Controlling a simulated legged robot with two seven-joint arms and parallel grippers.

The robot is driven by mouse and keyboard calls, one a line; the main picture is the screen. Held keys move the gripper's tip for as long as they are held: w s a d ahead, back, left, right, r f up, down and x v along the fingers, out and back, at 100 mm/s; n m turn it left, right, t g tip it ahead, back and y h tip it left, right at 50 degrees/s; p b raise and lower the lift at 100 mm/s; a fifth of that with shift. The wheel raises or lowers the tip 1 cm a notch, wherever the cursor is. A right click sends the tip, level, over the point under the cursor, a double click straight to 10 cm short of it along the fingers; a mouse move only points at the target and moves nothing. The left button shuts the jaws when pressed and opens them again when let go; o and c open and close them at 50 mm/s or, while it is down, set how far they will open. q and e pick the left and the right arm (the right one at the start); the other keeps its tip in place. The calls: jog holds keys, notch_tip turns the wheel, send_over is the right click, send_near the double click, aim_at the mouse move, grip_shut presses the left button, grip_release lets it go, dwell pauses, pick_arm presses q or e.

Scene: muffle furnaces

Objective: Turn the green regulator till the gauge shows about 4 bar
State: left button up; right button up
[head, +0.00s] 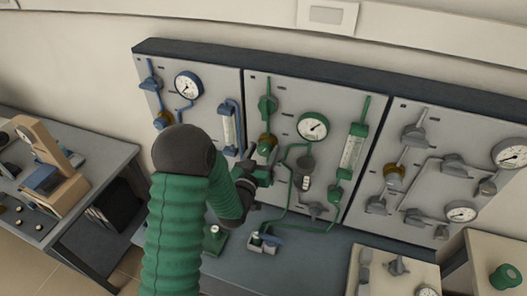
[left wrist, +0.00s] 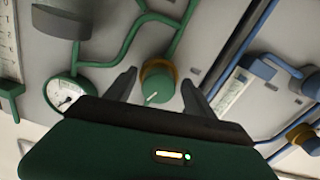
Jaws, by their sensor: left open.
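The green regulator (left wrist: 157,88), a round knob with a brass collar, sits between the two dark fingers of my left gripper (left wrist: 159,78) in the left wrist view. The fingers are apart, with gaps on both sides of the knob. In the head view the regulator (head: 265,145) is on the middle panel, partly behind my left gripper (head: 258,167). The green-rimmed gauge (head: 312,126) is to its right; its needle is too small to read. The gauge also shows at the left of the wrist view (left wrist: 65,93), partly cut off by my gripper body. My right gripper is not in view.
A blue panel (head: 180,115) with its own gauge is on the left, and a grey panel (head: 440,170) on the right. Green pipes and a flowmeter (head: 353,150) are close to the regulator. A bench (head: 330,262) runs below the panels.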

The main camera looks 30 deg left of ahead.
pick_arm(q)
jog(key=shift+c, duration=1)
jog(key=c, duration=1.2)
jog(key=shift+f+m+b, duration=0.2)
jog(key=shift+m+b, duration=0.3)
jog(key=shift+b, duration=0.25)
grip_shut()
jog(key=shift+o, duration=0.2)
grip_release()
jog(key=shift+r, duration=0.15)
grip_shut()
jog(key=o, duration=1.4)
grip_release()
jog(key=shift+c, duration=0.2)
